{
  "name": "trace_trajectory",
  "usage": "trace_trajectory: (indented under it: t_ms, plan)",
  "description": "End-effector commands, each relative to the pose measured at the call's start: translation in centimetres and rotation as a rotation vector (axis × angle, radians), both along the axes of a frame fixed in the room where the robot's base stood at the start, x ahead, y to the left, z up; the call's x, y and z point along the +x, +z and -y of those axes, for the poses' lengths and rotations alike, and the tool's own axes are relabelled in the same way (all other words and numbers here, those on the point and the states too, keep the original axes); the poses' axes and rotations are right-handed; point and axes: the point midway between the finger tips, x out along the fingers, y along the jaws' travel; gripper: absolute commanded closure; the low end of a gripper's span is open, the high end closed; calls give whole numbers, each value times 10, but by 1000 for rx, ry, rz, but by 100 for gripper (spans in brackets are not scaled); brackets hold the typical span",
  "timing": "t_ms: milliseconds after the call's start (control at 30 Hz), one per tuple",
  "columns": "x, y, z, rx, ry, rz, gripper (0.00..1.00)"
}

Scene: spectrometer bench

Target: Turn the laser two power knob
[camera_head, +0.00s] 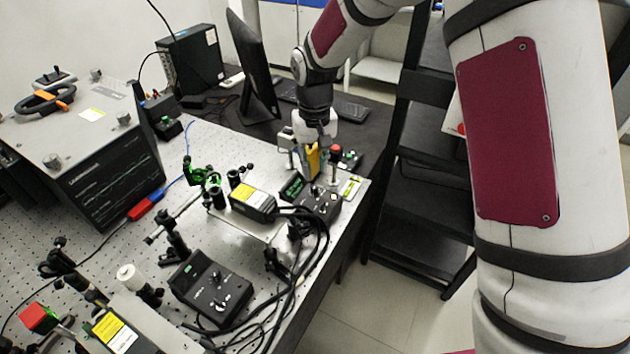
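A black controller box (318,205) with a lit green display and small knobs on top stands near the right edge of the optical bench. A second black controller box (211,289) with knobs stands at the front middle. I cannot tell from the labels which one is laser two. My gripper (312,160) points down just behind the first box, close to its far side. Its fingertips are small and partly blended with yellow and grey parts there, so I cannot see whether they are apart or touching a knob.
A laser head (252,203) with a yellow label and black cables (318,245) lie near the first box. A post with a red top (336,150) stands right of my gripper. A monitor (252,62) is behind. A large spectrometer box (85,150) stands left.

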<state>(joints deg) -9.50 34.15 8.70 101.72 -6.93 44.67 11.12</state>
Motion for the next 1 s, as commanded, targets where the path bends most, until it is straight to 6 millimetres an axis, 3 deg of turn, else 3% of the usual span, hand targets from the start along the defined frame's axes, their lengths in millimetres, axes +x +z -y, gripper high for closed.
trace_trajectory:
  t_ms: [100, 300, 767, 867, 1000]
  plan:
    - [-2, -23, 0, -1, 1, -5, 76]
    - [-1, -49, 0, 0, 0, -2, 76]
    - [0, -60, 0, 0, 0, 1, 76]
    - [0, -60, 0, 0, 0, 1, 99]
    - [0, -60, 0, 0, 0, 1, 100]
